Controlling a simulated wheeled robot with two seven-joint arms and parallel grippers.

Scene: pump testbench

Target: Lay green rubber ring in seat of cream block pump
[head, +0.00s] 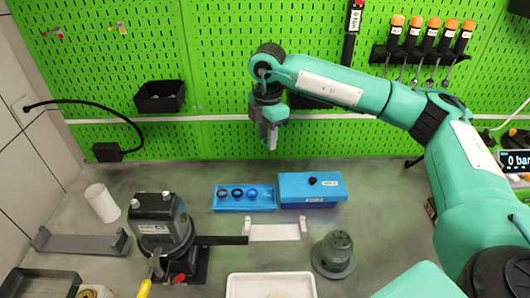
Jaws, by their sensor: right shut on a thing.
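My right gripper (271,138) hangs pointing down in front of the green wall, above the back of the bench. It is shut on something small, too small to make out. No green ring shows in the blue tray (243,207), where a brownish, a black and a blue ring lie in a row. A cream block-like part (95,291), cut off by the bottom left edge, may be the cream block pump; its seat cannot be made out. The right gripper is far behind it and higher. My left gripper is not in view.
A dark grey pump (160,225) stands at the left middle beside a white cylinder (102,203). A blue lidded box (313,198), a white stand (274,232), a grey domed part (333,253) and a white tray (231,288) occupy the middle. The bench behind the blue tray is clear.

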